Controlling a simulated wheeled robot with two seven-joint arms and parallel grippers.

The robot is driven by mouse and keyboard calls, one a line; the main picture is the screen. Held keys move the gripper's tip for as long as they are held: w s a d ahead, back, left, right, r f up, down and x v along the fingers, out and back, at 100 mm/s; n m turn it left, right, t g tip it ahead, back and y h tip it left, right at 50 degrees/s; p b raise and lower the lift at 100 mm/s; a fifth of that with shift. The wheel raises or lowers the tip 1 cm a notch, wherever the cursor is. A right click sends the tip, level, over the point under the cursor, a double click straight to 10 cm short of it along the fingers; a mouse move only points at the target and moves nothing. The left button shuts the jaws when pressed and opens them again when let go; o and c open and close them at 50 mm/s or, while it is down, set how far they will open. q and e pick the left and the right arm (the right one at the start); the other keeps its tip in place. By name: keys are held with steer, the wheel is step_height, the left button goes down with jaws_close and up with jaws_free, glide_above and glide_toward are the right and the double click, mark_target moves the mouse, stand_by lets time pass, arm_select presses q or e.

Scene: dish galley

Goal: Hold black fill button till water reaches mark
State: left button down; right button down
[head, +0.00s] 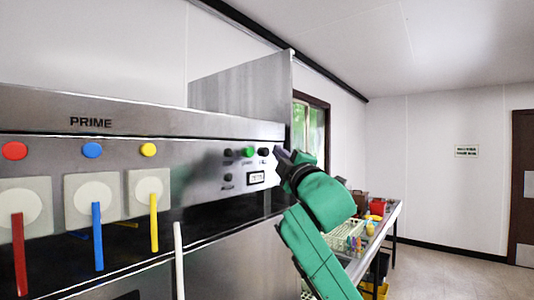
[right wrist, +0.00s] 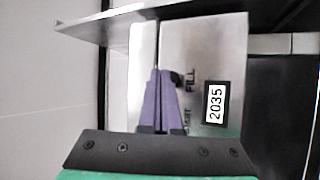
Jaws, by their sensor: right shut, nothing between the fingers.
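The black fill button (head: 264,152) is at the right end of a row of buttons on the steel machine's panel. In the right wrist view the black fill button (right wrist: 176,78) shows beside the word FILL, partly behind my fingers. My right gripper (head: 281,154) is at the panel's right edge, close to the button. In the right wrist view my right gripper (right wrist: 160,73) has its purple fingers together and empty, with the tips just left of the button. I cannot tell whether they touch it. No water or level mark is visible. My left gripper is out of view.
A green button (head: 247,152) and other black buttons sit left of the fill button. A small display (right wrist: 215,103) reads 2035. Coloured levers (head: 154,222) stick out at the left. A table (head: 390,222) with racks and containers stands behind my right arm.

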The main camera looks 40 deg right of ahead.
stand_by(0.3)
steer(key=shift+w+a+p, duration=0.15)
steer(key=shift+w+p, duration=0.15)
steer(key=shift+w, duration=0.1)
steer(key=shift+w+a+p, duration=0.1)
steer(key=shift+w+p, duration=0.25)
steer(key=shift+w, duration=0.1)
stand_by(0.6)
stand_by(2.9)
steer(key=shift+s+d+b, duration=0.25)
steer(key=shift+s+b, duration=0.15)
steer(key=shift+s, duration=0.35)
steer(key=s+b, duration=0.1)
steer(key=s, duration=0.1)
steer(key=s+d+b, duration=0.1)
steer(key=s, duration=0.2)
steer(key=shift+d, duration=0.2)
